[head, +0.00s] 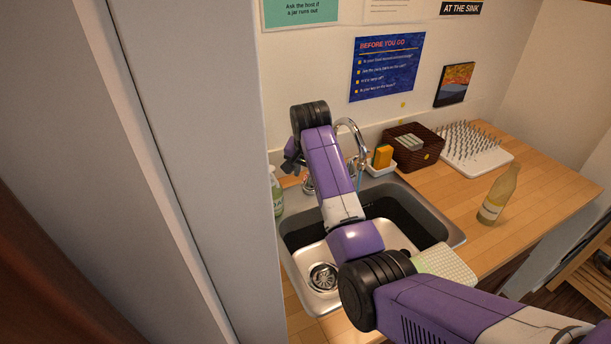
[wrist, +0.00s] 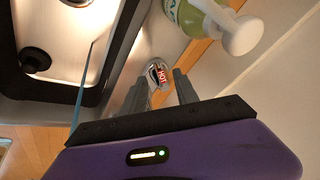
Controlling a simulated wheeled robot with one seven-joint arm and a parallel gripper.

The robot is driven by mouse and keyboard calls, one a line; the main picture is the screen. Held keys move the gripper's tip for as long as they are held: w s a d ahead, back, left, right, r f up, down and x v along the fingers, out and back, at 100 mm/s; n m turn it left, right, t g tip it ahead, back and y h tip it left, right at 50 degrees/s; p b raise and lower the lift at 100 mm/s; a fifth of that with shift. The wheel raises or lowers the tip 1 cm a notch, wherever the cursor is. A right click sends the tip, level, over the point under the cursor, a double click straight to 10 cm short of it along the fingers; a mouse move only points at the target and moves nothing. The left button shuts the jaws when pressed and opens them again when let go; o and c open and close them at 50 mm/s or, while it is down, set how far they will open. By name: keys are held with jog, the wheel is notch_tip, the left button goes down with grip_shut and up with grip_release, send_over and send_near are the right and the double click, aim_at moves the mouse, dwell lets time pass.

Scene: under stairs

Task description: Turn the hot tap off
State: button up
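The hot tap (wrist: 159,74) is a small chrome handle with a red HOT label, in the middle of the wrist view. My gripper (wrist: 161,86) is open, its two grey fingers apart on either side of the handle's near side; I cannot tell whether they touch it. In the head view my gripper (head: 291,160) is behind the sink at left, and my arm hides most of the tap area. The chrome spout (head: 353,128) arches over the sink (head: 458,238). A thin bluish water stream (head: 360,176) falls from it, also visible in the wrist view (wrist: 86,85).
A green-labelled soap bottle (head: 276,194) with a white pump (wrist: 242,35) stands close beside the tap. A sponge holder (head: 381,168), brown basket (head: 413,154), drying rack (head: 490,160) and glass bottle (head: 497,198) are on the right counter. A grey wall panel (head: 215,180) borders the left.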

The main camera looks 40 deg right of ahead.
aim_at(305, 180)
jog(key=shift+x, duration=1.55)
grip_shut()
